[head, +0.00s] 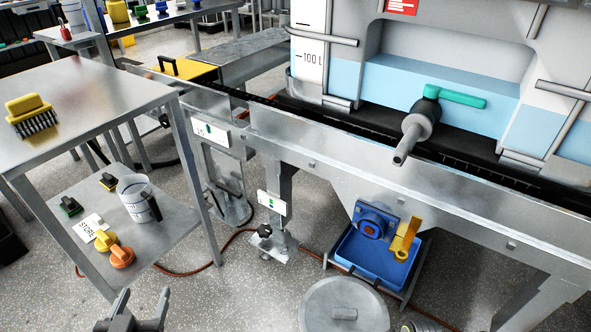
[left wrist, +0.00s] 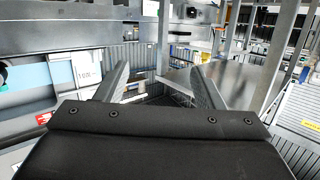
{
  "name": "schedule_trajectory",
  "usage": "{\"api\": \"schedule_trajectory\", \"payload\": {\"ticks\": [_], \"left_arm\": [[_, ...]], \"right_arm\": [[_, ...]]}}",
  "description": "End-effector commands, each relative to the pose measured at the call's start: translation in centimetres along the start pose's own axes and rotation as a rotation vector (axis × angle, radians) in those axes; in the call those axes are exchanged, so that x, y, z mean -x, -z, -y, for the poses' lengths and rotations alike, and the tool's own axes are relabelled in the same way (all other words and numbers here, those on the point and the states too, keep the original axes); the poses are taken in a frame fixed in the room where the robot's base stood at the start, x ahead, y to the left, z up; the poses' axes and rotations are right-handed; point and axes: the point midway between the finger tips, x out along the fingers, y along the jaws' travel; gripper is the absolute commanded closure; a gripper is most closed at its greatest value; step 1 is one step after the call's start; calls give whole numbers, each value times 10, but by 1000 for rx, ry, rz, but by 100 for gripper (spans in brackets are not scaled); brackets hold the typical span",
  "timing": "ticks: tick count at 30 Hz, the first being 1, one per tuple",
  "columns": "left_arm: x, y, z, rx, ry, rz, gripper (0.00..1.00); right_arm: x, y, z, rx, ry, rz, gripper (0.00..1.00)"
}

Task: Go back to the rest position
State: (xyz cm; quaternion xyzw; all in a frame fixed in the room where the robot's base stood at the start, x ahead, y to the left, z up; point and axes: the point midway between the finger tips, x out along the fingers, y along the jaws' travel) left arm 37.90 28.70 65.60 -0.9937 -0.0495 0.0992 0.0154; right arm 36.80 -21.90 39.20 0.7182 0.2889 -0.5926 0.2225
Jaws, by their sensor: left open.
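My left gripper (head: 143,308) shows at the bottom edge of the head view, left of centre. Its two fingers are apart with nothing between them, and it is over the floor in front of the table's lower shelf. In the left wrist view the open fingers (left wrist: 156,88) frame only distant background, with a metal table top beyond the right finger. My right gripper is not in view.
A steel table (head: 85,98) with a yellow brush (head: 32,116) stands left; its lower shelf (head: 150,233) holds a jug (head: 137,197). Below are a blue tray (head: 368,268) and a round lid (head: 343,290).

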Motion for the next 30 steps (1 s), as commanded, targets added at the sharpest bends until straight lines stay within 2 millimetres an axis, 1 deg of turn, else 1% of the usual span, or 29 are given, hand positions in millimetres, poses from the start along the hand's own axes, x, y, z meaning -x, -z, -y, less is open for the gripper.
{"api": "schedule_trajectory", "payload": {"ticks": [1,2,3,6,9,12,18,22,24,30], "left_arm": [[2,-27,0,14,-4,111,38],[4,-42,-1,22,-6,179,38],[9,-63,-2,32,-10,266,38],[25,-110,-5,56,-23,478,38],[44,-144,-9,76,-37,648,38],[63,-170,-13,91,-49,785,38],[98,-206,-19,114,-73,1006,38],[122,-223,-23,129,-90,1136,38],[118,-224,-21,126,-82,1134,38],[112,-240,-16,119,-61,1145,38]], "right_arm": [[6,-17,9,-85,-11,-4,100],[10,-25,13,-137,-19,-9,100],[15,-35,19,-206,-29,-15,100],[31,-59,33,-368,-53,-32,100],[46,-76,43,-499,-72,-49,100],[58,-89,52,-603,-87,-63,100],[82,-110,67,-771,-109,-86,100],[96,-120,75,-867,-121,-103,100],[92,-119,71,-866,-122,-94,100],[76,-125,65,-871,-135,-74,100]]}}
